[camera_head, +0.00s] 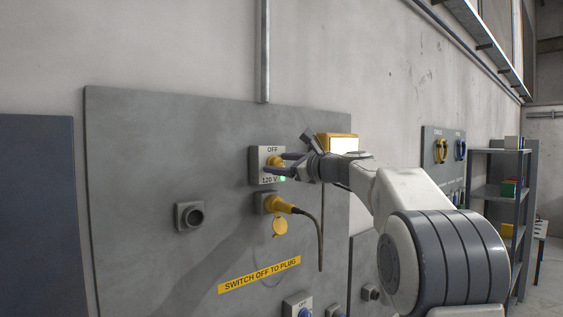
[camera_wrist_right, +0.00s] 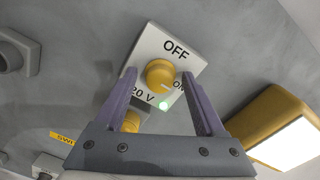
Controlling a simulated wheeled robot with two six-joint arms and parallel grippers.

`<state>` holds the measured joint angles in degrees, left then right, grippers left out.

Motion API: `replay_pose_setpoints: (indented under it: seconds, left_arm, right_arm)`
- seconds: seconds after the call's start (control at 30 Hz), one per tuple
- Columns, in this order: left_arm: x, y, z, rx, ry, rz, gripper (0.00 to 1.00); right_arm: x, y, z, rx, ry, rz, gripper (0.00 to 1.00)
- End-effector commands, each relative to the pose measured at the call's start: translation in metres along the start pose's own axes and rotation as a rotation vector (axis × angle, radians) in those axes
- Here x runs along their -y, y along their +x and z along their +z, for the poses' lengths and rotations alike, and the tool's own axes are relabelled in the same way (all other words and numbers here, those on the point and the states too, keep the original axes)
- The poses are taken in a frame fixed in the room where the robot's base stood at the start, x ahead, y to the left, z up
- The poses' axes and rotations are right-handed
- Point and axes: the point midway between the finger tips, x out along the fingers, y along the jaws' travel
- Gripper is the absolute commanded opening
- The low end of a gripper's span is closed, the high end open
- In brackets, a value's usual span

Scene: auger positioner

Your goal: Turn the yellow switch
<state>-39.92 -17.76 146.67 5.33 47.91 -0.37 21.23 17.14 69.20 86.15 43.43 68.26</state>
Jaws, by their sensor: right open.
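The yellow switch (camera_head: 275,161) is a round knob on a white plate (camera_wrist_right: 174,46) marked OFF, ON and 120 V, mounted on a grey wall panel. It shows fully in the right wrist view (camera_wrist_right: 160,75). A green light (camera_wrist_right: 164,106) glows below the knob on the plate. My right gripper (camera_head: 268,164) is open in front of the plate. In the right wrist view its two fingers (camera_wrist_right: 159,72) stand on either side of the knob, with visible gaps; I cannot tell how deep the tips reach. My left gripper is not in view.
A yellow plug (camera_head: 279,204) with a hanging black cable sits in the socket just below the switch. A yellow-framed lamp box (camera_head: 338,143) is close on the right. A yellow label (camera_head: 260,275) and a blue-knobbed switch (camera_head: 303,309) are lower on the panel.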

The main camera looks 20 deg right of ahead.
Motion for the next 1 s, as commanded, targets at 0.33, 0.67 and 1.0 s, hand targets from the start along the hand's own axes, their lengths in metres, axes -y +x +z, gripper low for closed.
replay_pose_setpoints:
  seconds: [0.33, 0.67, 1.0]
  left_arm:
    - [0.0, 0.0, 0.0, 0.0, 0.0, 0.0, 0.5]
    - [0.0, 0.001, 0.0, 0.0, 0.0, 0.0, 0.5]
    - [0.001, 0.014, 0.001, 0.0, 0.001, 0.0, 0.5]
  right_arm:
    - [0.0, -0.001, 0.0, 0.0, 0.0, 0.0, 0.0]
    - [0.0, 0.0, 0.0, 0.0, -0.006, 0.001, 0.0]
    - [-0.002, 0.0, -0.002, -0.003, -0.14, 0.003, 0.0]
